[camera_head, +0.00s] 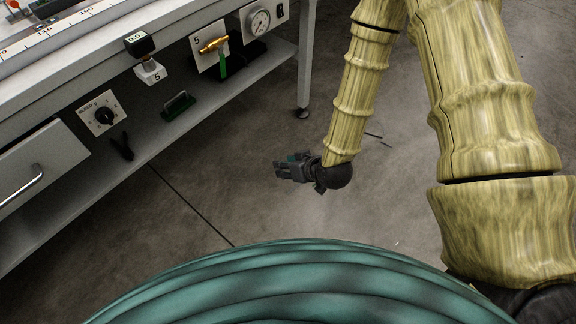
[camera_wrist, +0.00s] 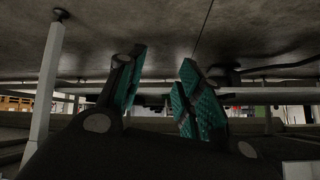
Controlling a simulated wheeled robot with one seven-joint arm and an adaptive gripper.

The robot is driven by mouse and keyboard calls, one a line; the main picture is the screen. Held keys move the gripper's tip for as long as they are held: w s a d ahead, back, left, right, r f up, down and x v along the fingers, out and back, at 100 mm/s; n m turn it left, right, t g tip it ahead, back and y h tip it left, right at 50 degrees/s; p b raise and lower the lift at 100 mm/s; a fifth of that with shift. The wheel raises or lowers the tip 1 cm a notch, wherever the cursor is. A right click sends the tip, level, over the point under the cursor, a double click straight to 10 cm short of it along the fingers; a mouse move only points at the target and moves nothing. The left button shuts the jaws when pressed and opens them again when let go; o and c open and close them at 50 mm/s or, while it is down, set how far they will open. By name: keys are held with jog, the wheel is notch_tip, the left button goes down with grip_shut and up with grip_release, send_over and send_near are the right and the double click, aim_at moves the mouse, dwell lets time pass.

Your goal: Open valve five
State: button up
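A valve with a brass-yellow handle (camera_head: 213,45) is mounted on a white plate (camera_head: 206,62) on the bench front in the head view.
A pressure gauge (camera_head: 260,22) is right of the valve. A dial plate (camera_head: 103,113) and a drawer (camera_head: 40,170) are to its left. The lower shelf (camera_head: 180,120) sticks out below, and a bench leg (camera_head: 306,60) stands at right.

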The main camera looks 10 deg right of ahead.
aim_at(223, 66)
jog(key=shift+s+d+f, duration=0.1)
jog(key=shift+s+f, duration=0.05)
jog(key=shift+s, duration=0.05)
jog(key=shift+w, duration=0.1)
grip_shut()
jog(key=w+d+r+m+t+y, duration=0.2)
jog(key=w+r+m+t+y, duration=0.2)
jog(key=w+r+m+y, duration=1.15)
jog(key=w+a+r+n+h+b, duration=0.2)
jog(key=w+a+h, duration=0.4)
jog(key=w+a, duration=0.3)
jog(key=shift+w+a+r+n+b, duration=0.2)
jog(key=shift+a+r+n+b, duration=0.25)
jog(key=shift+a+r, duration=0.7)
